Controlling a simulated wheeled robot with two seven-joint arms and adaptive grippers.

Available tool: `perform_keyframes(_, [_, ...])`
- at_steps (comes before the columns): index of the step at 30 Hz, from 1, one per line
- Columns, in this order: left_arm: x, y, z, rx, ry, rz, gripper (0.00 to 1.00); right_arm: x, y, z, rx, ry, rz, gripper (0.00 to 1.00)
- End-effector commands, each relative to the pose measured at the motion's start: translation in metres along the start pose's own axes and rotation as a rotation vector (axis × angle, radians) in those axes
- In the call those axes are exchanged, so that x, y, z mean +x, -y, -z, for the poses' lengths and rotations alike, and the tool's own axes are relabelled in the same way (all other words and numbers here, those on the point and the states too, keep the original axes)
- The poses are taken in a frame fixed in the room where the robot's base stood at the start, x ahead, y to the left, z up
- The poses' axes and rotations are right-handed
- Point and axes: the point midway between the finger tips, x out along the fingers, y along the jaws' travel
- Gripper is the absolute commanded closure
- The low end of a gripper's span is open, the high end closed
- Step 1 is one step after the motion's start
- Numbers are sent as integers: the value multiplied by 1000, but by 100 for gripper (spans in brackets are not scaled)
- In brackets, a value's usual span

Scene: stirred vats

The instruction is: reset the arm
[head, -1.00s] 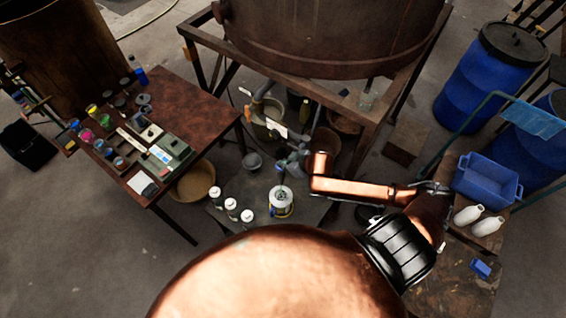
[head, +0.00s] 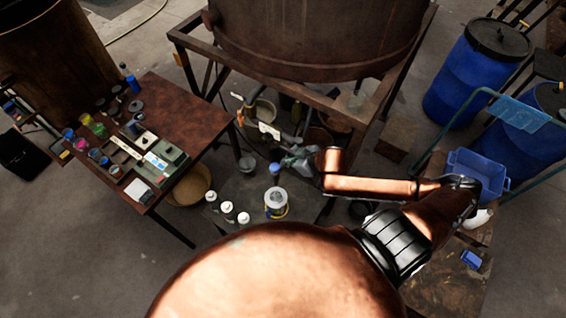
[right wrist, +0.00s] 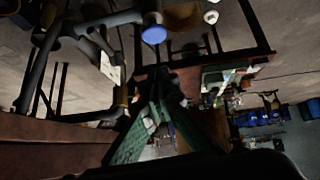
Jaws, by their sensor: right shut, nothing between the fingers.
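My right gripper (head: 287,162) is shut and empty. In the head view it hangs at the end of the copper arm, in front of the vat stand, above and slightly right of a white pail (head: 277,204). A blue-capped thing (head: 275,169) shows just below its fingertips; whether they touch I cannot tell. In the right wrist view the greenish fingers (right wrist: 170,88) come together, and a round blue top (right wrist: 154,34) shows above them. My left gripper is not in view.
A large rusty vat (head: 310,40) stands on a metal frame behind. A brown table (head: 190,95) with jars and boxes is at left. Several white bottles (head: 228,211) stand left of the pail. A blue crate (head: 480,165) is at right, beside my elbow. Blue drums (head: 475,70) stand beyond.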

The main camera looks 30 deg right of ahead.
Motion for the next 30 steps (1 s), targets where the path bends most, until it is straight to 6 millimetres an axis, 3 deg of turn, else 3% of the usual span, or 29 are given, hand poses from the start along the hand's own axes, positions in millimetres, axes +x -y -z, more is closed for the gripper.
perform_keyframes(18, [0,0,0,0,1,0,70,-3,0,0,0,-1,0,100])
perform_keyframes(21, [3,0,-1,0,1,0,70,4,-5,-5,7,0,-8,100])
perform_keyframes(23, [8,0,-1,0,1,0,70,17,-14,-15,19,1,-23,100])
perform_keyframes(26, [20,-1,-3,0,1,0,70,52,-39,-46,50,8,-65,100])
perform_keyframes(30, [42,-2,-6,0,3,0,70,113,-78,-118,102,39,-138,100])
